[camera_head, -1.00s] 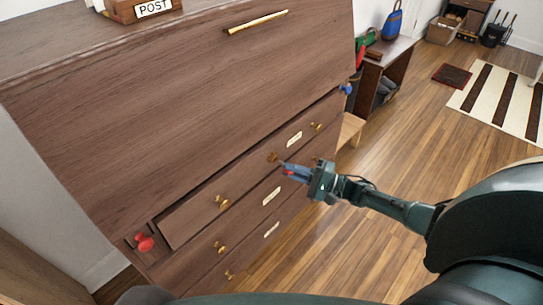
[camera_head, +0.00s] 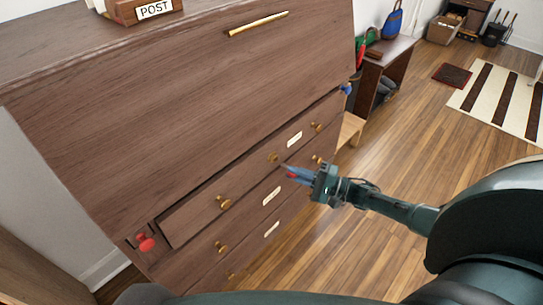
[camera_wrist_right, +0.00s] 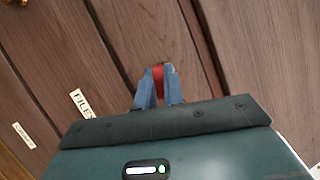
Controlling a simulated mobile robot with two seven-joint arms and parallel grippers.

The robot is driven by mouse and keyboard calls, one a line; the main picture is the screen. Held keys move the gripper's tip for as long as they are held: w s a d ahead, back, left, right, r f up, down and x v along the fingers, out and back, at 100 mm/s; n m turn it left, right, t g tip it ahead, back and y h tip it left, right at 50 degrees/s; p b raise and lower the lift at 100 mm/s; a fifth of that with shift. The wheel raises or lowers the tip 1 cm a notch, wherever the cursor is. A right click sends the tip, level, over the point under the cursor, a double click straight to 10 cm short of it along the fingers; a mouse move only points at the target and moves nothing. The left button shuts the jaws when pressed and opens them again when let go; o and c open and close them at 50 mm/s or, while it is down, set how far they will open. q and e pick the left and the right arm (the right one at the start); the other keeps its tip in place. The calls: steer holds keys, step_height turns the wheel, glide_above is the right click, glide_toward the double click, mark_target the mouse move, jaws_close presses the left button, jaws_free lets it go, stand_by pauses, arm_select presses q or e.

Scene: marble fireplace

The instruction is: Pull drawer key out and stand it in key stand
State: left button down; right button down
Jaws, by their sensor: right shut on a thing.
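My right gripper (camera_head: 291,172) is shut on a small red thing (camera_head: 291,176), which looks like the key's head. In the right wrist view the red key head (camera_wrist_right: 158,80) sits between the blue fingertips of the gripper (camera_wrist_right: 158,92). The key's shaft is too small or hidden to make out. The gripper is in front of the cabinet's drawers, just right of the brass keyhole plate (camera_head: 273,157) on the top drawer (camera_head: 250,180). A small gap shows between them. I cannot make out a key stand. My left gripper is not in view.
The wooden cabinet has a large slanted front (camera_head: 190,110) with a gold handle (camera_head: 258,22). A red knob (camera_head: 145,243) and a blue knob (camera_head: 347,89) flank the top drawer. A POST box (camera_head: 145,10) stands on top.

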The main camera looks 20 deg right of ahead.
steer(key=s+d+p, duration=0.2)
steer(key=s, duration=0.4)
steer(key=shift+d, duration=0.25)
stand_by(0.3)
steer(key=shift+w, duration=0.1)
stand_by(0.3)
